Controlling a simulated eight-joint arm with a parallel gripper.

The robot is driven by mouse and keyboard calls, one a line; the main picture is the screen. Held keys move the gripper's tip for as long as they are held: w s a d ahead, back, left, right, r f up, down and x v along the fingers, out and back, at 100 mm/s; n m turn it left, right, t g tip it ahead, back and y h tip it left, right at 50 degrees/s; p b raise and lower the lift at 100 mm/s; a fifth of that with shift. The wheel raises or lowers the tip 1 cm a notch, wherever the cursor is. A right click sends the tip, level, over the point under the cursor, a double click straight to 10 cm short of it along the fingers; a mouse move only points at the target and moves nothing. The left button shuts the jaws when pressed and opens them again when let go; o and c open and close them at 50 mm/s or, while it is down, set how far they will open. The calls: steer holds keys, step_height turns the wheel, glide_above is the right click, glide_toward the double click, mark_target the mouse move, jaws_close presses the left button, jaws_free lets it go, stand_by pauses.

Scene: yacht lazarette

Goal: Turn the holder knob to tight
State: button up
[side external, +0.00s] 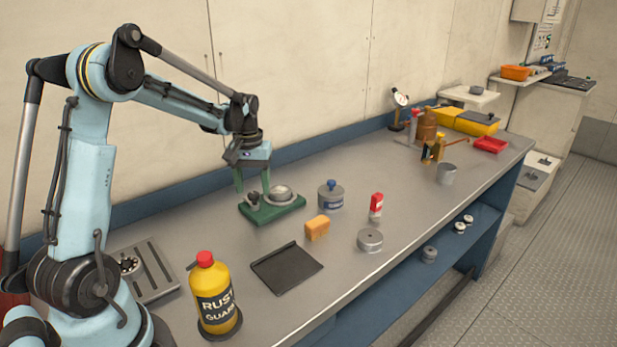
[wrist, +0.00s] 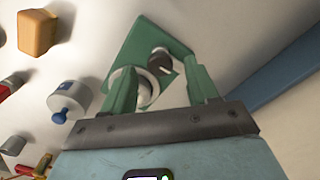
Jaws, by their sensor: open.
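The holder has a flat green base (side external: 285,213) on the bench, with a round silver part (side external: 281,193) and a small dark knob (side external: 253,201) on top. In the wrist view the green base (wrist: 137,40), the silver part (wrist: 147,98) and the dark knob (wrist: 160,63) show beyond my fingers. My gripper (side external: 252,188) points down over the knob end of the holder. In the wrist view my gripper (wrist: 158,68) is open, with the knob between its two green fingers. I cannot tell whether either finger touches it. No tight mark is readable.
A grey pot with a blue knob (side external: 331,196), an orange block (side external: 317,227) and a red-and-white bottle (side external: 376,206) stand to the right. A dark tray (side external: 287,268) and a yellow Rust Guard bottle (side external: 216,295) are nearer. The wall is close behind the holder.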

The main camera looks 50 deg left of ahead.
steer(key=shift+f, duration=0.85)
steer(key=c, duration=1)
steer(key=shift+c, duration=0.2)
